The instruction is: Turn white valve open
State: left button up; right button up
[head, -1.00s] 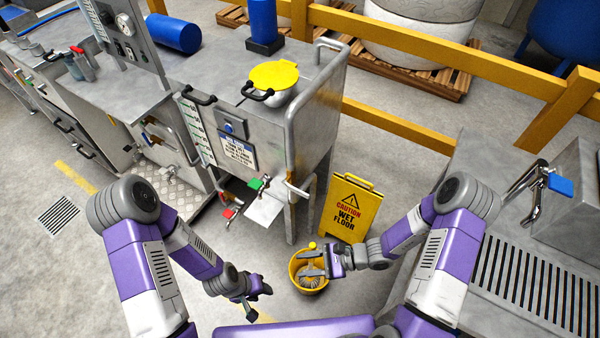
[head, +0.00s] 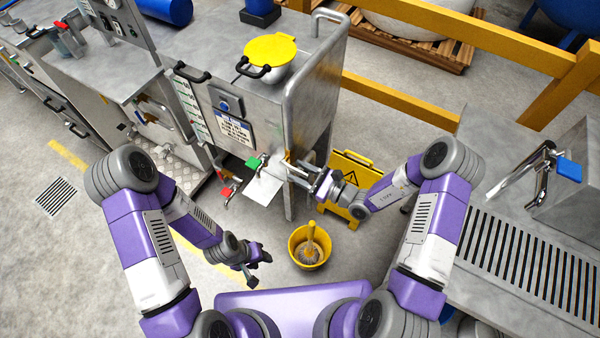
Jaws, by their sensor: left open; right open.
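The white valve is at the right front corner of the steel machine (head: 262,118), low on its front. My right gripper (head: 306,175) is open right at that corner and largely covers the valve, so its handle is hard to make out. I cannot tell whether the fingers touch the handle or stand around it. A green-handled valve (head: 255,161) and a red-handled valve (head: 227,192) are to its left. My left gripper (head: 254,272) is open and empty, low over the floor, left of the yellow bucket.
A yellow bucket (head: 297,238) stands on the floor below the machine. A yellow wet-floor sign (head: 352,165) stands behind my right forearm. A grated steel counter (head: 530,262) with a blue-handled tap (head: 568,168) is at the right. A yellow-lidded pot (head: 270,52) sits on the machine.

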aim_at(297, 169)
jog(key=shift+a, duration=0.1)
grip_shut()
dwell(0.4)
jog(key=shift+r+p, duration=0.3)
jog(key=shift+p, duration=0.35)
jog(key=r+g+h+p, duration=0.1)
jog(key=p, duration=0.2)
jog(key=g+h+p, duration=0.1)
jog(key=h+p, duration=0.1)
jog(key=p, duration=0.1)
jog(key=r+g+h+p, duration=0.1)
jog(key=p, duration=0.2)
jog(key=shift+w+a+r, duration=0.25)
jog(key=shift+a+r, duration=0.05)
jog(key=shift+r, duration=0.05)
jog(key=shift+w+a+r+g+h+p, duration=0.1)
jog(key=shift+g+h+p, duration=0.2)
jog(key=shift+h+p, duration=0.15)
jog(key=shift+w+a+r+g+h+p, duration=0.1)
jog(key=shift+g+h+p, duration=0.2)
jog(key=shift+h+p, duration=0.15)
grip_release()
